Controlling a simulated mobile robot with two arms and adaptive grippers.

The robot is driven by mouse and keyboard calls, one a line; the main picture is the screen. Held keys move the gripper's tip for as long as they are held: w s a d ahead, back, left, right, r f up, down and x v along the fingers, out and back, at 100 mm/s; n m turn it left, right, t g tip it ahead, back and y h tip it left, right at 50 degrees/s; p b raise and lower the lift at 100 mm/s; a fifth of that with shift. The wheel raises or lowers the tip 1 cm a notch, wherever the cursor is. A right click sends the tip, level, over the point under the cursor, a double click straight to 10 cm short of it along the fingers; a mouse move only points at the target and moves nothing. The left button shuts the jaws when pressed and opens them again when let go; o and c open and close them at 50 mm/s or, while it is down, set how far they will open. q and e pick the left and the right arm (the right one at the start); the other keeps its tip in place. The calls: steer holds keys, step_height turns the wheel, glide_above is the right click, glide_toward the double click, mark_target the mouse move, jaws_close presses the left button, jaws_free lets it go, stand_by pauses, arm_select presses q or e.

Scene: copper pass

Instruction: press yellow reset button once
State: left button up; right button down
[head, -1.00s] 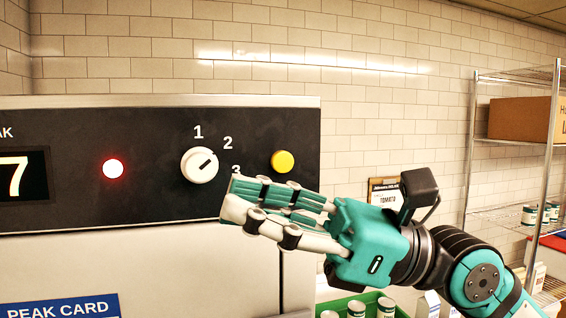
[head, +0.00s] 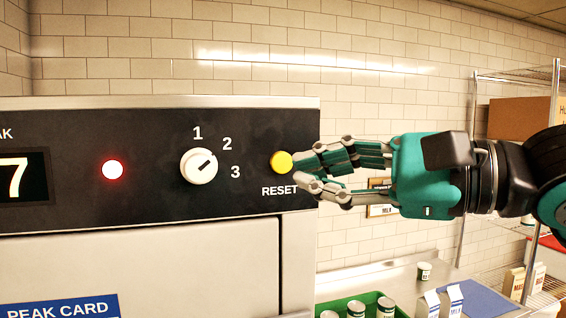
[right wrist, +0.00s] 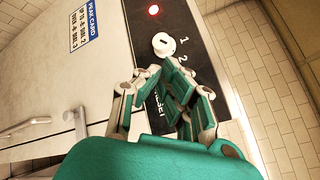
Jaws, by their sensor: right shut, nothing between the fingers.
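The yellow reset button (head: 281,161) is on the black control panel (head: 140,200), above the word RESET and right of the white dial. My right gripper (head: 298,170) is shut and empty in the head view. Its fingertips are at the right edge of the button, very close to it; I cannot tell if they touch. In the right wrist view my right gripper (right wrist: 165,85) reaches toward the panel (right wrist: 195,45) and its fingers hide the button. My left gripper is not in view.
The white dial (head: 199,166) and a lit red lamp (head: 113,169) are left of the button. A display (head: 20,176) reads 7. Below right, a green crate (head: 367,302) holds cans. A wire shelf with a cardboard box (head: 515,117) stands far right.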

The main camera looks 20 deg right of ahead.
mark_target(291, 163)
steer(key=w+p, duration=0.2)
steer(key=w, duration=0.6)
steer(key=shift+w+a, duration=0.2)
steer(key=shift+w, duration=0.05)
steer(key=shift+w, duration=0.1)
stand_by(1.2)
steer(key=shift+w, duration=0.3)
steer(key=shift+w, duration=0.5)
stand_by(0.7)
stand_by(0.3)
steer(key=shift+s+f+b, duration=0.1)
steer(key=shift+s+b, duration=0.3)
steer(key=shift+s, duration=0.55)
